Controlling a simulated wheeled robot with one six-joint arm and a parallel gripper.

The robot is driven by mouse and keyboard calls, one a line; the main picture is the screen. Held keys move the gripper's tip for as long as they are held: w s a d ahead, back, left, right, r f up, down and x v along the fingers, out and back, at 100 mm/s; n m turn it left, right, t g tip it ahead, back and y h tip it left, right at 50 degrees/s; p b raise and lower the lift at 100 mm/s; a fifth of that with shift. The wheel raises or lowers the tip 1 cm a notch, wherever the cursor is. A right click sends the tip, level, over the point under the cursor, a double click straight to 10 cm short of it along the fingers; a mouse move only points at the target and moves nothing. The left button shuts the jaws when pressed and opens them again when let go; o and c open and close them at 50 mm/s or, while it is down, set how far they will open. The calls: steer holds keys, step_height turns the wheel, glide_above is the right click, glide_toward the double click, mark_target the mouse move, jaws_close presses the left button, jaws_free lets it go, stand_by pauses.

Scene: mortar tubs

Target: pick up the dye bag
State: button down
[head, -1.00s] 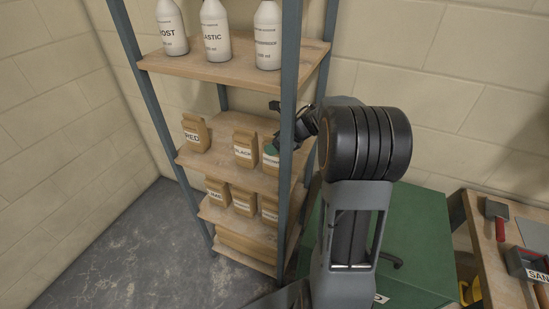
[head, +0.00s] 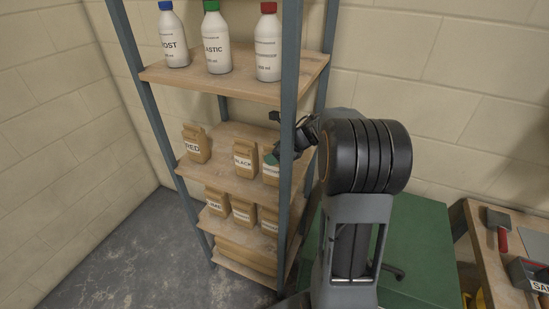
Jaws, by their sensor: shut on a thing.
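Three brown paper dye bags stand on the middle shelf (head: 228,135): the RED bag (head: 196,146) at left, the BLACK bag (head: 245,156) in the middle, and a third bag (head: 270,176) at right. The third bag's label is partly hidden by the shelf post and looks like BROWN. My gripper (head: 272,150) reaches in from the right, behind the front post, and is shut on the top of this right-hand bag. A green pad shows at the bag's top. The bag looks upright at shelf level; I cannot tell whether it touches the shelf.
The blue-grey front post (head: 288,130) stands close in front of my gripper. Bottles (head: 217,45) stand on the shelf above; more bags (head: 243,212) stand on the shelf below. A green cabinet (head: 420,245) and a wooden bench (head: 480,222) with tools are at right.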

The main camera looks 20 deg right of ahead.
steer(key=shift+r, duration=1.75)
steer(key=s+d+b, duration=0.3)
steer(key=s+d, duration=0.9)
steer(key=s, duration=0.1)
steer(key=shift+s, duration=0.15)
